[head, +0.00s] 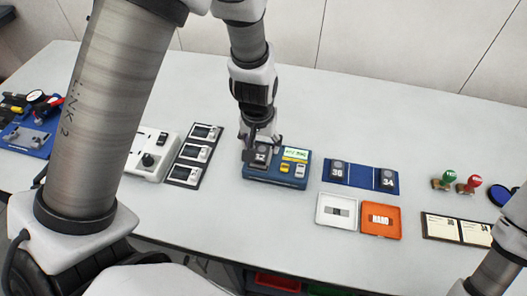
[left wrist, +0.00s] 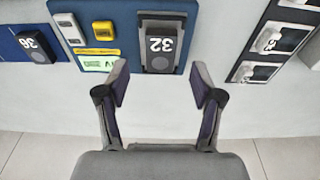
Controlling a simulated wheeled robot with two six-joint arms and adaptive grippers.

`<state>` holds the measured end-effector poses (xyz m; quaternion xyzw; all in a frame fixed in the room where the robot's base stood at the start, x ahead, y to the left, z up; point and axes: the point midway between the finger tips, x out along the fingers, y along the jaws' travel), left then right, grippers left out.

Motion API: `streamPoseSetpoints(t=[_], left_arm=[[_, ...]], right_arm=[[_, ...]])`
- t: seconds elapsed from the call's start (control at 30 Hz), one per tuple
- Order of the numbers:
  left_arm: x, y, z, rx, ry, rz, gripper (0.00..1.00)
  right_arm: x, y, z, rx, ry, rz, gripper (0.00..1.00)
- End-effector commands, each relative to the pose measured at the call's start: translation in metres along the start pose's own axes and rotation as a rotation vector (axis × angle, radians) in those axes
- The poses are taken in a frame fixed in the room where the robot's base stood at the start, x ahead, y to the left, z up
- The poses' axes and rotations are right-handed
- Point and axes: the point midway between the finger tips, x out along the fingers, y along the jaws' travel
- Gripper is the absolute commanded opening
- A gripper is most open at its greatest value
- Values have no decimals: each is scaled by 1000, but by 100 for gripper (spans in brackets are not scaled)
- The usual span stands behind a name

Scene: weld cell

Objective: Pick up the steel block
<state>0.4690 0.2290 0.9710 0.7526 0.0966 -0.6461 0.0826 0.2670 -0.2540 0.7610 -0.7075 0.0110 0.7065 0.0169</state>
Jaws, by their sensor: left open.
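A dark grey block marked 32 (head: 261,155) sits on the left part of a blue tester with a small green display (head: 295,154). I take it for the steel block. My left gripper (head: 262,138) is just above and behind it, pointing down, and partly covers it in the head view. In the left wrist view the block (left wrist: 160,46) lies just beyond the open fingertips (left wrist: 160,78), roughly centred between them. The fingers are apart and hold nothing. My right gripper is not in view.
A blue mat (head: 361,178) holds similar blocks marked 30 (head: 338,168) and 34 (head: 388,178). A white tray (head: 337,222) and an orange HARD tray (head: 381,233) lie in front. A panel of meters (head: 195,155) stands left of the tester.

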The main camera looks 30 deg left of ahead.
Motion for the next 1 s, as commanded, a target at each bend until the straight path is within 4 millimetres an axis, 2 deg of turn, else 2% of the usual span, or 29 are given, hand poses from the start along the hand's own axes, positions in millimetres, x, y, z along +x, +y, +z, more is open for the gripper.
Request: streamPoseSetpoints(t=[0.03,0.17,0.4,0.47,0.6,1.0], left_arm=[[13,0,3,-1,-5,-1,67],[34,0,3,0,-3,-1,67],[36,0,2,1,1,-1,67],[36,0,2,1,1,-1,49],[36,0,2,1,0,-1,0],[34,0,1,1,0,-1,0]], right_arm=[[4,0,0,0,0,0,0],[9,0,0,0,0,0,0],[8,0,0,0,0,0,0],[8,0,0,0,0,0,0],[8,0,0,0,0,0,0],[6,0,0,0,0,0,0]])
